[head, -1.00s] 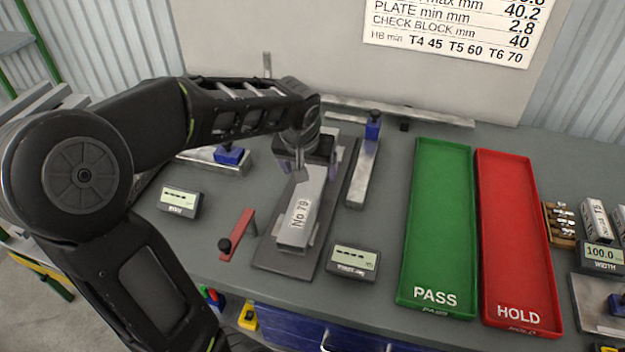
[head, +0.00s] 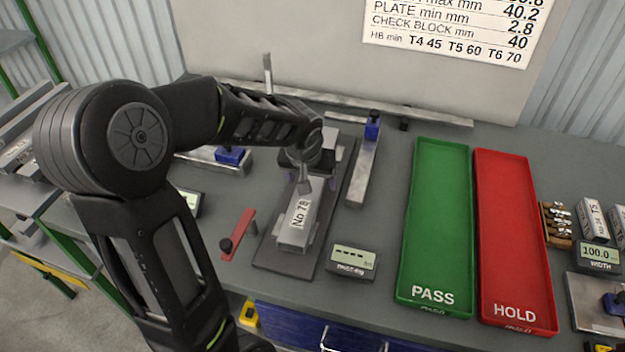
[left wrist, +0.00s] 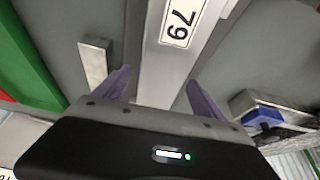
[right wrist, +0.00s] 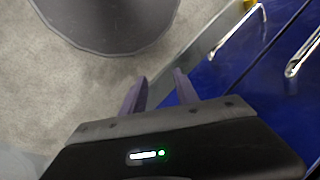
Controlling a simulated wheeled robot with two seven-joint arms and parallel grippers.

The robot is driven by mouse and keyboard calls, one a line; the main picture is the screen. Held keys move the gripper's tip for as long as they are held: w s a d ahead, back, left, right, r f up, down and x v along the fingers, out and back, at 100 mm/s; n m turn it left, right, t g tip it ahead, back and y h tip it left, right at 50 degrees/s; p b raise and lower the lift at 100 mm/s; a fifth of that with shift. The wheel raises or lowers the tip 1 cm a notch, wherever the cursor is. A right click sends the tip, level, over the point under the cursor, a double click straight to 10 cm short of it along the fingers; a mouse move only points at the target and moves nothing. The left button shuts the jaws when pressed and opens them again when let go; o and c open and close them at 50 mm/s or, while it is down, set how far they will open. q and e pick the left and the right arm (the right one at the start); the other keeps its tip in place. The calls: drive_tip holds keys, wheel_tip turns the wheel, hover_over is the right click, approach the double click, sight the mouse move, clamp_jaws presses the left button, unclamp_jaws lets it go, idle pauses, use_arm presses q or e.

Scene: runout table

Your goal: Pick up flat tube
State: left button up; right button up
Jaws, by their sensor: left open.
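In the left wrist view, the tube (left wrist: 165,70) runs between the two purple fingers of my left gripper (left wrist: 160,85), with a gap on each side. My left gripper (head: 305,178) is open over the tube's far part; its fingertips are mostly hidden in the head view. My right gripper (right wrist: 158,88) is below the table front, beside blue drawers, with its fingers apart and nothing between them.
A green PASS tray (head: 437,225) and a red HOLD tray (head: 515,240) lie to the right. A mass display (head: 352,262) and a red bar (head: 238,235) flank the plate. A metal gauge with a blue block (head: 364,165) stands close right of the tube.

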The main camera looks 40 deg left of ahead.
use_arm(q)
drive_tip(key=shift+c, duration=0.4)
clamp_jaws()
idle(0.4)
